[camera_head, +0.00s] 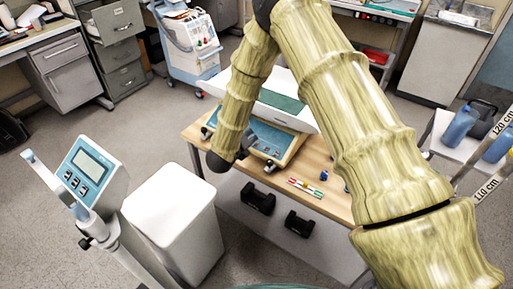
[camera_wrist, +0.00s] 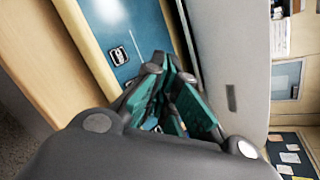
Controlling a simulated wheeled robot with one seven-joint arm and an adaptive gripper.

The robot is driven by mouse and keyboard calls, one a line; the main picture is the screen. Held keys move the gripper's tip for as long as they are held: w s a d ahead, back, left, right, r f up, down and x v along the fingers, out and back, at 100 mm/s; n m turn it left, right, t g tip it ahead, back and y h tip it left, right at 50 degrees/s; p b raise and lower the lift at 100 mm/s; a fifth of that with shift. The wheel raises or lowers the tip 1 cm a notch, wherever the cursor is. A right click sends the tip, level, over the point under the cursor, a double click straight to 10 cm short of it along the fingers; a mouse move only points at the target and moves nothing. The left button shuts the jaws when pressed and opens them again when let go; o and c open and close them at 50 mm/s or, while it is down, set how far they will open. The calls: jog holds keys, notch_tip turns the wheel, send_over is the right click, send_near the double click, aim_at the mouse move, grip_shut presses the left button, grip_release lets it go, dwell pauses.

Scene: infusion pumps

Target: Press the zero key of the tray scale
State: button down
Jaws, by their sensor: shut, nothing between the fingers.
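The tray scale stands on the wooden table, with a pale tray (camera_head: 290,116) on top and a blue front panel (camera_head: 268,137) in a beige body. My arm hides part of it in the head view. In the wrist view the blue panel (camera_wrist: 140,38) carries a small dark square key (camera_wrist: 119,57) with a white mark; I cannot read it. My gripper (camera_wrist: 166,66) is shut and empty, with teal-padded fingers pointing toward the panel. Its tips appear to the right of the key. I cannot tell whether they touch the panel. The gripper is not clearly visible in the head view.
A column device (camera_head: 91,168) with a display and several keys stands at left, beside a white bin (camera_head: 172,215). Small coloured items (camera_head: 305,187) lie on the wooden table (camera_head: 335,203). A blue jug (camera_head: 460,126) stands at right.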

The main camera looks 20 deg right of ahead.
aim_at(252, 148)
jog(key=shift+w+d+f+b, duration=0.15)
jog(key=shift+d+f+b, duration=0.1)
jog(key=shift+f, duration=0.2)
jog(key=shift+w+d+f+b, duration=0.1)
jog(key=shift+f+b, duration=0.1)
jog(key=shift+f, duration=0.25)
jog(key=shift+w+d+f+b, duration=0.1)
jog(key=shift+d+f+b, duration=0.1)
jog(key=shift+f+b, duration=0.6)
dwell(1.5)
jog(key=shift+r, duration=0.3)
jog(key=shift+a+r, duration=0.25)
jog(key=shift+r, duration=0.25)
jog(key=shift+s+r, duration=0.1)
jog(key=shift+s, duration=0.1)
jog(key=r, duration=0.1)
jog(key=a+r+p, duration=0.1)
jog(key=r, duration=0.1)
jog(key=s+r+p, duration=0.1)
jog(key=shift+a+r, duration=0.25)
dwell(0.3)
dwell(0.7)
